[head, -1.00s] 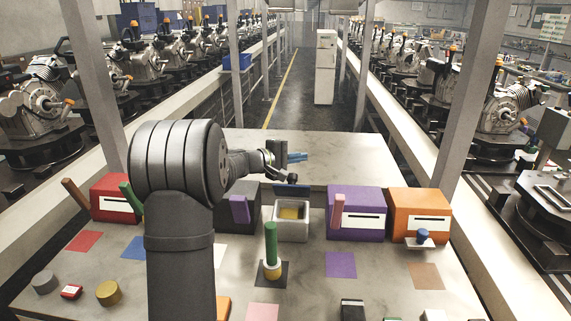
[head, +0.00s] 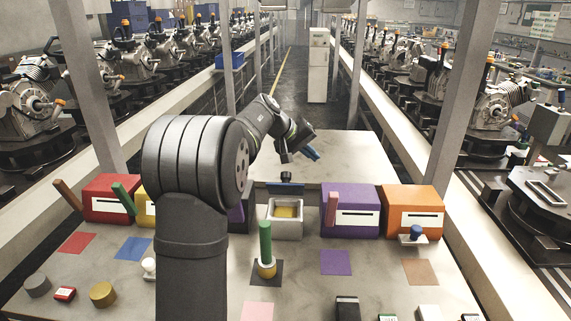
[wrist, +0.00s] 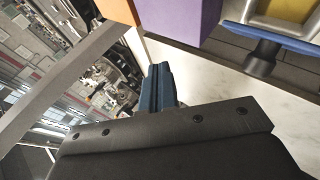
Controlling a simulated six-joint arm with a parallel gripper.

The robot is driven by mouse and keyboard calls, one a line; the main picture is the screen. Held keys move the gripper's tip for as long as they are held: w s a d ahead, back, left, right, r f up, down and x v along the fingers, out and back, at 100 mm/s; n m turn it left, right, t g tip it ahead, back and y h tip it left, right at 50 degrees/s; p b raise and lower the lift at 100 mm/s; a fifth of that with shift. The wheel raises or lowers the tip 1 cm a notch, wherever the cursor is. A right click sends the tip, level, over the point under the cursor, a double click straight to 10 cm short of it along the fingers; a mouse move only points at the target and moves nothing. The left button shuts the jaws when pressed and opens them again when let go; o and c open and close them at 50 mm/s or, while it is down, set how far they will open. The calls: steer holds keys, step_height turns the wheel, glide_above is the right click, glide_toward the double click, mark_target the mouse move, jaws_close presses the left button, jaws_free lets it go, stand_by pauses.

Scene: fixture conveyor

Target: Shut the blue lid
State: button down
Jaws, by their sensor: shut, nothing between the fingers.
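The blue lid (head: 290,188) stands raised at the back edge of a small light-grey box (head: 286,231) with a yellow thing (head: 286,212) inside. The box is open at the top. A dark knob (head: 287,177) sticks out from the lid's back. In the wrist view the lid (wrist: 272,39) shows edge-on at the upper right, with its dark knob (wrist: 261,61) below it. My gripper (head: 312,153) is behind and above the lid, slightly to its right, apart from it. Its blue fingers (wrist: 160,85) are shut and hold nothing.
A purple box (head: 358,223) and an orange box (head: 412,222) stand right of the open box. A dark box (head: 236,213) stands close on its left, partly behind my arm. A green-handled piece (head: 265,240) stands in front. The pale tabletop behind (head: 350,160) is clear.

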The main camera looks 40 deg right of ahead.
mark_target(285, 172)
steer(key=w+a+r+m+t+y, duration=0.2)
steer(key=w+a+r+t+y, duration=0.1)
steer(key=w+r+t+y, duration=0.4)
steer(key=shift+w+d+f+g+h, duration=0.15)
steer(key=shift+w+f+h, duration=0.25)
steer(key=shift+f, duration=1.85)
steer(key=shift+w+d+f+g+h, duration=0.1)
steer(key=shift+w+d+f+h, duration=0.2)
steer(key=shift+f, duration=1.95)
steer(key=shift+w+d+f+g+h, duration=0.15)
steer(key=shift+w+f+h, duration=0.25)
steer(key=shift+f, duration=1.85)
steer(key=shift+a, duration=0.1)
steer(key=shift+s+a+f+t, duration=0.1)
steer(key=shift+s+a+t, duration=0.15)
steer(key=shift+t, duration=0.05)
